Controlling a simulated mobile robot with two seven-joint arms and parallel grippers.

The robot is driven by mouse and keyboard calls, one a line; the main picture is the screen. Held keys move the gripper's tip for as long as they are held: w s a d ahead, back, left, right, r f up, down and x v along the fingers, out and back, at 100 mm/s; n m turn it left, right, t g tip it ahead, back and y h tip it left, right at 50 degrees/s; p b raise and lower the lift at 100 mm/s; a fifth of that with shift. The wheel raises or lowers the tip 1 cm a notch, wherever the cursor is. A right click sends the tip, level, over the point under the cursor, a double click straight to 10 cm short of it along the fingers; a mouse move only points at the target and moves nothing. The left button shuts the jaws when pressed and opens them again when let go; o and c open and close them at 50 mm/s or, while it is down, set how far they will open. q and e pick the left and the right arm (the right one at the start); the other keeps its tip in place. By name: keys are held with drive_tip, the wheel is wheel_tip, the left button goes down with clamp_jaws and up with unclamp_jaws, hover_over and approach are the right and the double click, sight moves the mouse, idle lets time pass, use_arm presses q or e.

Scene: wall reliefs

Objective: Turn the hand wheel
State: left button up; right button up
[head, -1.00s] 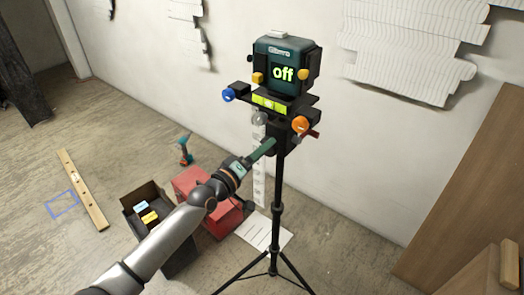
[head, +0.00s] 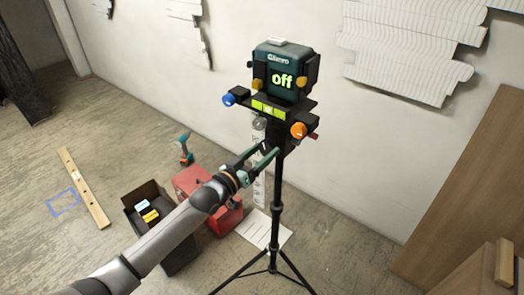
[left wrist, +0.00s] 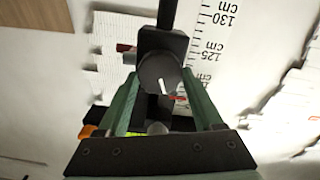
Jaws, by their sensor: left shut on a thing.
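A dark grey round knob with a white pointer line, which I take as the hand wheel (left wrist: 158,70), sits on a black block on the tripod's post. In the left wrist view it lies between the green fingers of my left gripper (left wrist: 162,88). In the head view my left gripper (head: 267,150) reaches the post below the device, its two fingers spread around the knob, which is mostly hidden there. The gripper is shut on the knob. A small red mark shows beside it. My right gripper is not in view.
Above is a green device (head: 283,70) reading "off", with a blue knob (head: 229,99) and an orange knob (head: 299,130) beside it. A red box (head: 193,182) and a black open box (head: 143,196) stand on the floor. A wooden board (head: 470,190) leans at right.

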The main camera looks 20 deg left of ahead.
use_arm(q)
drive_tip(key=shift+m, duration=0.4)
drive_tip(key=o, duration=1.4)
drive_tip(key=shift+c, duration=0.2)
drive_tip(key=shift+s, duration=0.1)
drive_tip(key=v, duration=1.2)
drive_tip(key=shift+s, duration=0.15)
